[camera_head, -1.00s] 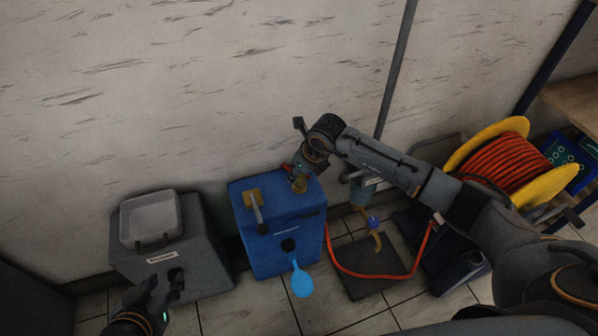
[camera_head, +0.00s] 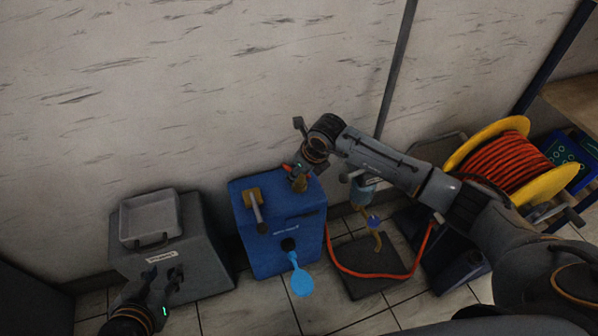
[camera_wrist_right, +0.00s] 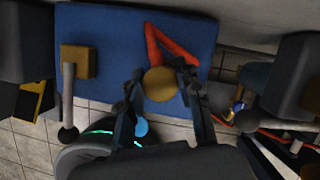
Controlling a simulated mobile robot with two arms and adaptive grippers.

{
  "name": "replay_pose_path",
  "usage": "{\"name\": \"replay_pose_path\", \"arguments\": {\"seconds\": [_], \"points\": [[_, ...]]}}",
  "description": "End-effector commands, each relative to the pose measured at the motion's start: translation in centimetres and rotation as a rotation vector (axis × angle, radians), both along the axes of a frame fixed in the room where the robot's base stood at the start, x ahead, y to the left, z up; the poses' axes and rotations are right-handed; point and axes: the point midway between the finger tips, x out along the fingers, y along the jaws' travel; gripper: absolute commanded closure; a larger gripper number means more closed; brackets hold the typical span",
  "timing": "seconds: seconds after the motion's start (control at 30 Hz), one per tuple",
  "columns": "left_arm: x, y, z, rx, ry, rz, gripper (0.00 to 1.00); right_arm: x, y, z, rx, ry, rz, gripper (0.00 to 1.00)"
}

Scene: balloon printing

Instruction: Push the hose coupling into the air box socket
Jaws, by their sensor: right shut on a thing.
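The air box (camera_head: 285,255) is the blue box on the floor against the wall. A brass coupling (camera_head: 301,184) is at its top right, and it also shows as a round brass disc in the right wrist view (camera_wrist_right: 160,83). My right gripper (camera_wrist_right: 161,88) is shut on the coupling, with one finger on each side. An orange hose (camera_wrist_right: 172,45) lies over the blue top beside it. The socket is hidden, so I cannot tell how the coupling sits in it. My left gripper (camera_head: 163,276) is open and empty in front of the grey box.
A lever (camera_head: 257,213) on a brass block stands on the air box's left side. A light blue balloon (camera_head: 301,281) hangs at its front nozzle. The grey box (camera_head: 190,235) with a tray stands left. A yellow hose reel (camera_head: 480,150) and orange hose (camera_head: 372,276) are at right.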

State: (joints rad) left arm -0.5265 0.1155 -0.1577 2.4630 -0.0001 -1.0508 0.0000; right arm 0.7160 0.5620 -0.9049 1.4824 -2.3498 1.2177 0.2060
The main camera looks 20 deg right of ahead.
Motion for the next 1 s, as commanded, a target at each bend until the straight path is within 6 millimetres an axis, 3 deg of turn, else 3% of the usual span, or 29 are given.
{"name": "replay_pose_path", "arguments": {"seconds": [1.0], "points": [[0.60, -0.37, 0.49, -0.013, -0.048, -0.005, 0.60, 0.03, 0.01, -0.33, 0.000, -0.001, 0.000, 1.00]]}}
